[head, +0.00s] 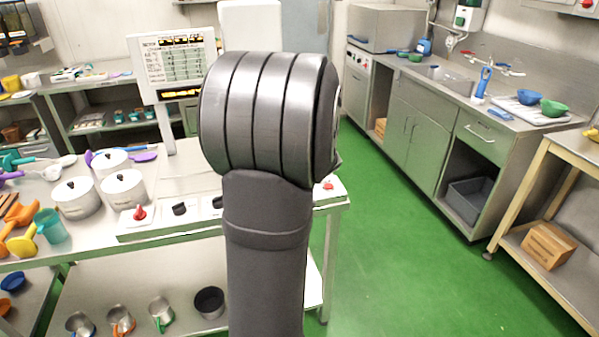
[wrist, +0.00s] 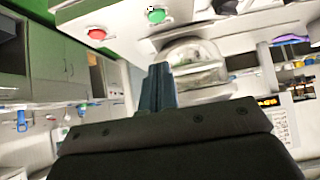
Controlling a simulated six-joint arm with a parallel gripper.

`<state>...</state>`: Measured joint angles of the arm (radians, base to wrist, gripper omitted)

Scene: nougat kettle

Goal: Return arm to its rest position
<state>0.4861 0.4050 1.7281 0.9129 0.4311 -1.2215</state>
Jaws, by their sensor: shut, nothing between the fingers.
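My gripper (wrist: 158,80) shows in the wrist view, with its dark fingers together and nothing between them. Behind the fingertips is a shiny rounded metal or glass vessel (wrist: 197,68), perhaps the kettle; the fingers appear apart from it, though depth is hard to judge. A red button (wrist: 97,34) and a green button (wrist: 157,15) sit on a pale panel near the top of the wrist view. In the head view my dark arm stands upright in the middle and hides part of the worktable (head: 130,246); my gripper is not visible there.
White lidded pots (head: 123,188) and colourful utensils crowd the table's left. A display panel (head: 178,62) stands behind it. A red knob (head: 140,212) is near its front. Green floor (head: 400,240) is clear to the right, before the sink counter (head: 420,130) and wooden-framed bench (head: 540,170).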

